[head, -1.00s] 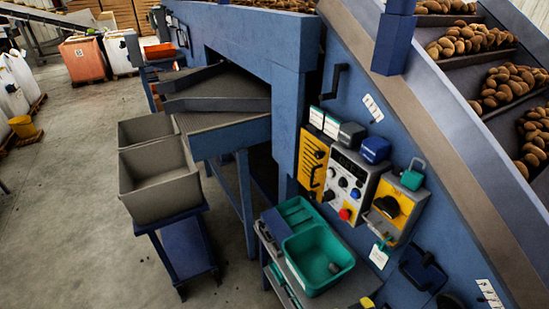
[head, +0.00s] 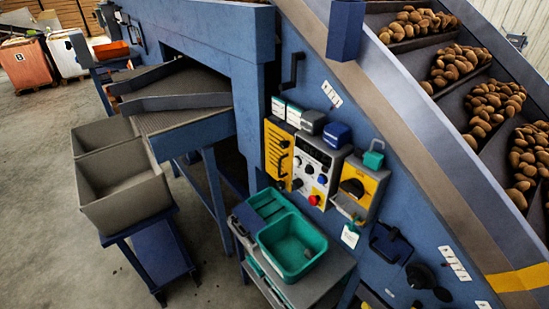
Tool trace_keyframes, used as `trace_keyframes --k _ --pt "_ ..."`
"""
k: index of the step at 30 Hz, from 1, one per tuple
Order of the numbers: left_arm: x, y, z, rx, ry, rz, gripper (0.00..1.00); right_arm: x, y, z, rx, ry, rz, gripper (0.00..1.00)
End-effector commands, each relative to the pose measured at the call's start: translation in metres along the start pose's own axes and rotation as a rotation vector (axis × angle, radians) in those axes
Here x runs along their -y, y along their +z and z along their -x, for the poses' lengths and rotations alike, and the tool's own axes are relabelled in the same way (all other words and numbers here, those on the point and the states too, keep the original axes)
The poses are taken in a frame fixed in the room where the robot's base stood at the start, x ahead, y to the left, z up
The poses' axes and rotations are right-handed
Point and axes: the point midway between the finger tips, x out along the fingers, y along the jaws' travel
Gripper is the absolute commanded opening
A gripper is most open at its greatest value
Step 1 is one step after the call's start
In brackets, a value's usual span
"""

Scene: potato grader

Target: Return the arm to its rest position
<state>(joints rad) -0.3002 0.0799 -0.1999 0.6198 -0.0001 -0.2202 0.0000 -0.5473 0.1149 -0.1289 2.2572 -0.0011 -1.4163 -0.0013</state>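Neither of my grippers shows in the head view, and no part of my arms can be made out. Whether they are open, shut or holding something cannot be seen. The blue grading machine (head: 215,30) fills the middle and right. On its side is a control panel (head: 312,165) with several knobs and a red button. A yellow-plated switch box (head: 357,186) with a black rotary knob sits to its right. A teal padlock (head: 373,157) is at the top of that box, and a white tag (head: 350,236) hangs below.
A small cart (head: 325,275) below the panel carries a teal bin (head: 291,247). Two grey bins (head: 125,190) stand on a blue stand at left. Potatoes (head: 455,65) lie on the inclined conveyor at upper right. Open concrete floor (head: 40,200) lies at left.

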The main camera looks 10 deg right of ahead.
Motion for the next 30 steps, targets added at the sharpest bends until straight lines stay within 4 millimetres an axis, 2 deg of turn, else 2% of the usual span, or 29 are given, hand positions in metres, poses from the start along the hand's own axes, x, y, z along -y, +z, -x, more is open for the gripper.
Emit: trace_keyframes --k 5,8,12,18,24,30 --pt "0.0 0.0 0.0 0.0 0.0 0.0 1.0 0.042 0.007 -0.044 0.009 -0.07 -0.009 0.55" --pt "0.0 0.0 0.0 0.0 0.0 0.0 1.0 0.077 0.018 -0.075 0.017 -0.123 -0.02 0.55" --pt "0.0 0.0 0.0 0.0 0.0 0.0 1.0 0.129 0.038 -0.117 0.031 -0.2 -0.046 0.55" --pt "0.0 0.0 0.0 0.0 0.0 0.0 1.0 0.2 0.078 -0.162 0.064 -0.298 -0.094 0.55" --pt "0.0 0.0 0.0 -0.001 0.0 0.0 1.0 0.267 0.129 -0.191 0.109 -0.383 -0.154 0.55" --pt "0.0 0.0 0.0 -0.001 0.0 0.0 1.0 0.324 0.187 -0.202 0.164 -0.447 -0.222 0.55"
